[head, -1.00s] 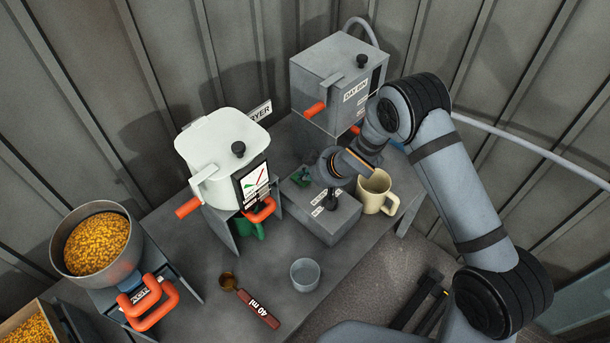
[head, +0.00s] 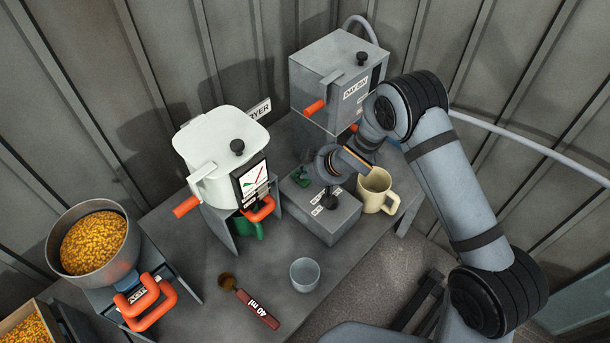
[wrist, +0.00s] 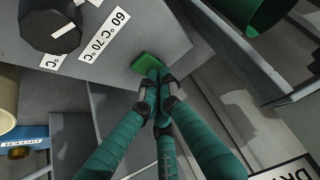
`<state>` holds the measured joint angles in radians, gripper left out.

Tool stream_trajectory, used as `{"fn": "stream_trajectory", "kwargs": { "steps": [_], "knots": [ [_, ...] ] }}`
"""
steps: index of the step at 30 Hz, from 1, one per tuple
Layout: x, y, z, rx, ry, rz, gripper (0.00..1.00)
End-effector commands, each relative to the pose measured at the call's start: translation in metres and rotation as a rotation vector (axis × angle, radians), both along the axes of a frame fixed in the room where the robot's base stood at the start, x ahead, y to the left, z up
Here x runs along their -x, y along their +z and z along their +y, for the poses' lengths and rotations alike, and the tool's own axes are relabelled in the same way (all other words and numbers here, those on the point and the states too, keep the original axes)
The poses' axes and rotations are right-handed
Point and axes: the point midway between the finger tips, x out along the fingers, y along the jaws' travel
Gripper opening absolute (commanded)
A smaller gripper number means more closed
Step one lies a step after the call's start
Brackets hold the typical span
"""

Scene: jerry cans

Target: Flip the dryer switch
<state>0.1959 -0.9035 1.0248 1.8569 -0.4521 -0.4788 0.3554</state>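The green switch (wrist: 146,62) sits at the edge of the grey control box (wrist: 120,50) in the wrist view. My gripper (wrist: 158,76) has teal fingers brought together, with their tips at the switch and overlapping its lower edge. I cannot tell whether they press on it. In the head view my gripper (head: 303,176) is behind the control box (head: 338,219), and small green parts show there; finger and switch are hard to separate.
A black knob (head: 331,196) and temperature labels are on the box. A cream mug (head: 376,192) stands right of it. The day bin (head: 335,85) is behind. A grain bowl (head: 95,240) is left.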

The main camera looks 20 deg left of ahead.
Motion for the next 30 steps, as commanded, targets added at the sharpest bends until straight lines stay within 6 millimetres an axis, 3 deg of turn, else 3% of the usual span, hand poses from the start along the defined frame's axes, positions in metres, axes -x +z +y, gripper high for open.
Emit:
{"fn": "stream_trajectory", "kwargs": {
  "steps": [13,20,30],
  "knots": [
    [-0.001,0.006,0.001,0.0,0.0,0.0,0.0],
    [0.003,0.047,-0.001,0.0,0.004,0.0,0.0],
    [0.029,0.082,-0.051,0.0,0.003,-0.001,0.0]
  ]
}}
